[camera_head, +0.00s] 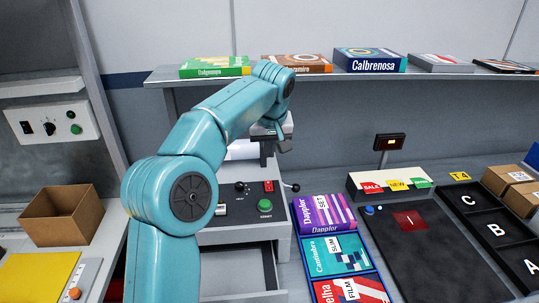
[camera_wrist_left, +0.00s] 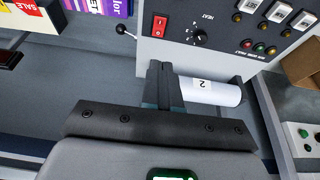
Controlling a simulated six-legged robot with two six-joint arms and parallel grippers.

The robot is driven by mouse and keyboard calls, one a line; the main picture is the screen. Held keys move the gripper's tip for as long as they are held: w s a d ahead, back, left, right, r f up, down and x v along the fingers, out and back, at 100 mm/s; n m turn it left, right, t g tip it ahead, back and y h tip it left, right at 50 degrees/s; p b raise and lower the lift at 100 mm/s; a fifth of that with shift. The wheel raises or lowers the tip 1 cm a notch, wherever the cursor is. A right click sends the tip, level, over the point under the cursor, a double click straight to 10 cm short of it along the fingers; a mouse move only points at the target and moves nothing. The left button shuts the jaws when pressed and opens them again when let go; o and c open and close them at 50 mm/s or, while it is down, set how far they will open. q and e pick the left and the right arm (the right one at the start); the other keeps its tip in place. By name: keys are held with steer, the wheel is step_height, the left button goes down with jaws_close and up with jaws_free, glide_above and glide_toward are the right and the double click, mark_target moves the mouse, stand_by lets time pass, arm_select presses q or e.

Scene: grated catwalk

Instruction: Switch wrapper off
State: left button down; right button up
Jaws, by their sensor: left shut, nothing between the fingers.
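The wrapper's grey control panel (camera_head: 220,210) is low in the middle of the head view, partly behind my left arm. Its red rocker switch (camera_head: 268,186) is near the panel's right edge and also shows in the left wrist view (camera_wrist_left: 160,26). I cannot tell the switch's position. A black heat knob (camera_head: 240,187) and a green button (camera_head: 265,204) are nearby. A white roll (camera_wrist_left: 212,91) lies behind the panel. My left gripper (camera_head: 266,160) is shut and empty above the panel's far edge. In the wrist view its fingertips (camera_wrist_left: 159,66) are just short of the switch, apart from it.
A ball-ended lever (camera_head: 292,187) sticks out right of the panel. Boxed games (camera_head: 325,214) stand to the right, and a shelf (camera_head: 310,77) with boxes runs behind. A cardboard box (camera_head: 62,215) and another control box (camera_head: 52,122) are at left.

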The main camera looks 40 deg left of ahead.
arm_select(q)
steer(key=shift+w+a, duration=0.45)
steer(key=shift+w, duration=0.3)
steer(key=shift+d, duration=0.1)
steer(key=p, duration=0.1)
glide_toward(269, 182)
steer(key=x, duration=0.5)
steer(key=shift+w+f, duration=0.1)
steer(key=shift+f, duration=0.65)
